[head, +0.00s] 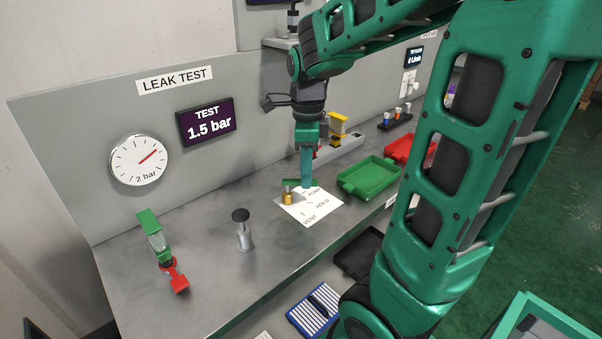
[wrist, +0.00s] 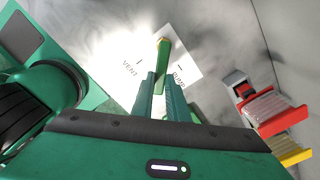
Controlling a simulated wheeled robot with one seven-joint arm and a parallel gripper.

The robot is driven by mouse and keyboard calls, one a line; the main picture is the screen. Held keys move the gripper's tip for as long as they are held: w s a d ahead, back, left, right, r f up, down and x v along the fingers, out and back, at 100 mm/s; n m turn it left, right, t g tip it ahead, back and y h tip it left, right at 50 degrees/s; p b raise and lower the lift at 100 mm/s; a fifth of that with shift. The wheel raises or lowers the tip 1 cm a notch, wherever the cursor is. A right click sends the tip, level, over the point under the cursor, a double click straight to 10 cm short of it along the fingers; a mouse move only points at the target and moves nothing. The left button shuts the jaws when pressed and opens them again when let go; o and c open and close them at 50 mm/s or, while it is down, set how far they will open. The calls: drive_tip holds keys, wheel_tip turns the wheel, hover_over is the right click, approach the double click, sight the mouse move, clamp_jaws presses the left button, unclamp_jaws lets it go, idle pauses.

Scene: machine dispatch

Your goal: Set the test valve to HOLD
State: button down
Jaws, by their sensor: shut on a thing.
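The test valve has a brass body (head: 288,197) and a green lever (head: 290,182). It stands on a white card (head: 316,209) marked VENT, HOLD and a partly hidden third label. My gripper (head: 307,185) points down over the card, right of the brass body, shut on the lever. In the wrist view, the lever (wrist: 162,58) runs from its pivot down between my fingertips (wrist: 159,82). It points between the VENT mark at left and the third label's mark at right. HOLD is hidden there, so exact alignment with it is unclear.
The wall display (head: 207,123) reads TEST 1.5 bar beside a round gauge (head: 139,161). A silver post with a black cap (head: 242,229) and a green-and-red part (head: 160,245) stand left. A green tray (head: 368,178) and a red tray (head: 398,148) lie right.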

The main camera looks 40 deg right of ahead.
drive_tip(key=shift+w+r, duration=0.15)
drive_tip(key=shift+w, duration=0.1)
drive_tip(key=c, duration=1.8)
unclamp_jaws()
drive_tip(key=shift+a, duration=0.1)
drive_tip(key=shift+c, duration=0.2)
drive_tip(key=shift+o, duration=0.6)
drive_tip(key=shift+s, duration=0.1)
wheel_tip(320, 180, up, 10)
drive_tip(key=shift+r, duration=0.25)
